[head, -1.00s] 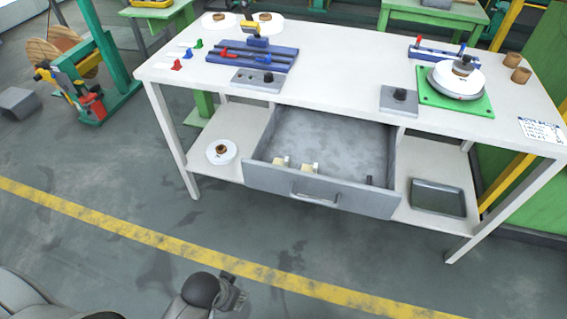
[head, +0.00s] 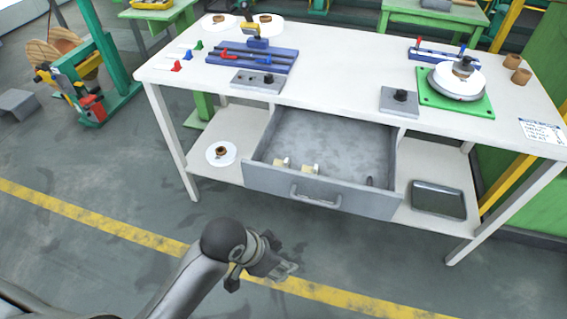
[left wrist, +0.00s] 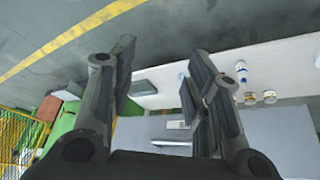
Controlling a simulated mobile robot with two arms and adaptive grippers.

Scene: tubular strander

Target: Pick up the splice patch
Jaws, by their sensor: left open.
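I cannot pick out a splice patch for certain in either view. The open grey drawer (head: 300,190) under the bench holds two small cream rolls (head: 281,163) near its front and a small dark piece (head: 369,181) at its right. My left gripper (head: 288,268) is in front of the drawer, over the floor near the yellow line, apart from everything. In the left wrist view, the fingers of my left gripper (left wrist: 162,62) are spread with nothing between them. My right gripper is not in view.
The white bench (head: 340,75) carries blue fixtures (head: 275,58), grey blocks and a green plate (head: 430,98) with a white reel. Its lower shelf holds a white reel (head: 221,153) and a grey tray (head: 438,199). The floor in front is clear.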

